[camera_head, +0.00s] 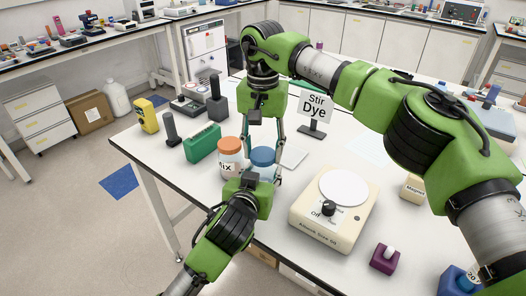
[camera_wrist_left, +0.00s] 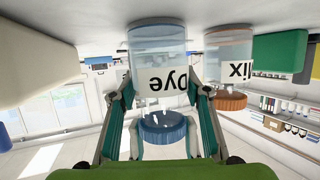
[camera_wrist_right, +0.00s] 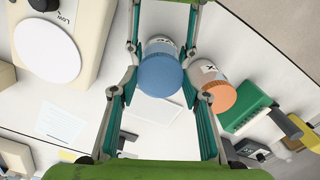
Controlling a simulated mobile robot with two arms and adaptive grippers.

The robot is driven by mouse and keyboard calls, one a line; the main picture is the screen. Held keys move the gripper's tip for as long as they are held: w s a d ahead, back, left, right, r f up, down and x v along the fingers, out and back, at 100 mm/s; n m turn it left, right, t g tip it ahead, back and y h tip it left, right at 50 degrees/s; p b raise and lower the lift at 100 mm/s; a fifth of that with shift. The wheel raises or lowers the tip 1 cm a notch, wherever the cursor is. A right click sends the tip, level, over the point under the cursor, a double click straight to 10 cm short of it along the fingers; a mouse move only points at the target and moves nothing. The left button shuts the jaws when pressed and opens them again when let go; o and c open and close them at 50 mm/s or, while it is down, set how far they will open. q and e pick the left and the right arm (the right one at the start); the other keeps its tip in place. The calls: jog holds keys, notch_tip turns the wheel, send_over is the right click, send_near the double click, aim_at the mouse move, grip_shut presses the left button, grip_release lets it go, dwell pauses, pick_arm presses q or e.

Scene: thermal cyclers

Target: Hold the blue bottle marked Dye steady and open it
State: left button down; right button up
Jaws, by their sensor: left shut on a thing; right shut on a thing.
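The blue bottle marked Dye (camera_wrist_left: 158,42) stands upright on the table and shows upside down in the left wrist view. Its blue cap (camera_head: 263,156) is at its top and shows from above in the right wrist view (camera_wrist_right: 160,77). My left gripper (camera_wrist_left: 160,98) is shut on the bottle body, coming from the near side. My right gripper (camera_wrist_right: 160,72) points down from above and is shut on the blue cap, its fingers on either side. In the head view, my left gripper hides part of the bottle. I cannot tell whether the cap is fully seated.
An orange-capped bottle marked Mix (camera_head: 230,158) stands close beside the Dye bottle. A stirrer with a white plate (camera_head: 343,187) is to the right. A green box (camera_head: 203,142) is to the left. A "Stir Dye" sign (camera_head: 316,108) stands behind.

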aim_at(263, 154)
jog(key=shift+r, duration=0.4)
jog(key=shift+r, duration=2.05)
pick_arm(q)
jog(key=c, duration=1.1)
grip_release()
jog(key=shift+o, duration=0.2)
jog(key=shift+s, duration=0.1)
